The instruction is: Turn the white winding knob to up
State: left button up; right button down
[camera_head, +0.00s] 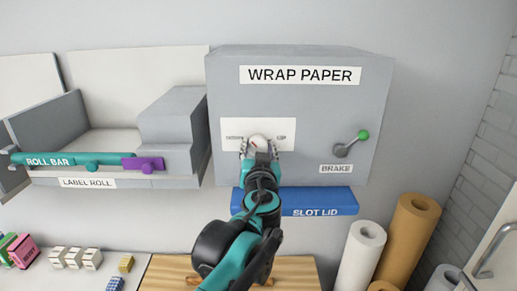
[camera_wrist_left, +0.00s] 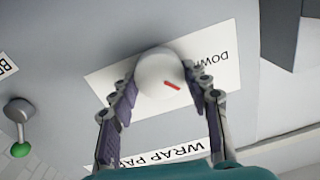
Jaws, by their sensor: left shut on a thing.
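The white winding knob (camera_head: 258,140) sits on a white label plate on the grey WRAP PAPER box (camera_head: 225,90). In the head view the plate reads UP on its right; the left word is too small to read. My left gripper (camera_head: 259,148) reaches up from below and is shut on the knob. In the left wrist view the round knob (camera_wrist_left: 160,72) is between the two fingers of my left gripper (camera_wrist_left: 163,90). Its red mark (camera_wrist_left: 172,86) points to the lower right. DOWN shows to the knob's right there; UP is hidden. My right gripper is out of view.
A brake lever (camera_head: 351,143) with a green tip is right of the knob. A blue slot lid (camera_head: 320,203) juts out below the box. A label roll holder (camera_head: 120,183) with a teal roll bar (camera_head: 60,160) is on the left. Paper rolls (camera_head: 410,235) stand at lower right.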

pick_arm(q)
jog(key=m+b, duration=0.1)
jog(key=m, duration=0.5)
jog(key=shift+d+f, duration=0.1)
jog(key=m+b, duration=0.1)
jog(key=m, duration=0.4)
jog(key=shift+f, duration=0.1)
jog(key=m+b, duration=0.1)
jog(key=m, duration=0.6)
jog(key=shift+f, duration=0.1)
jog(key=m, duration=0.5)
jog(key=shift+f+h, duration=0.1)
jog(key=shift+h, duration=0.3)
jog(key=o, duration=1.2)
jog(key=shift+c, duration=0.2)
